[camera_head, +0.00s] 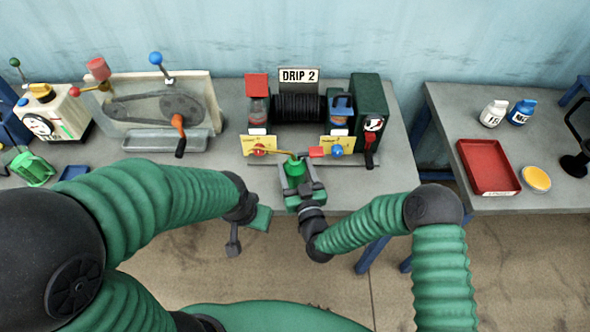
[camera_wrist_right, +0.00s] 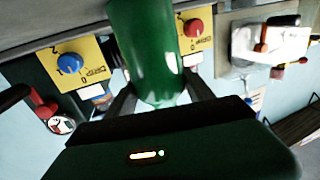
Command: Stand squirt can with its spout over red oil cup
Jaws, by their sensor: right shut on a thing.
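The green squirt can (camera_head: 294,169) is held by my right gripper (camera_head: 298,187) at the bench's front edge, below the DRIP 2 machine. Its thin brass spout points left, ending near the red knob (camera_head: 259,150). The red oil cup (camera_head: 258,109), with a raised red lid, is farther back and left; the spout tip is in front of it, not over it. In the right wrist view the can (camera_wrist_right: 155,60) sits between both fingers (camera_wrist_right: 160,97). My left gripper (camera_head: 250,226) hangs left of the can, off the bench front; its jaw gap is unclear.
A blue-lidded cup (camera_head: 341,107) and blue knob (camera_head: 337,150) are at the machine's right, beside a green housing (camera_head: 370,105). A belt-drive stand (camera_head: 160,105) is left. A second table (camera_head: 540,200) at right holds a red tray (camera_head: 488,167), small bottles and a yellow-topped dish (camera_head: 536,179).

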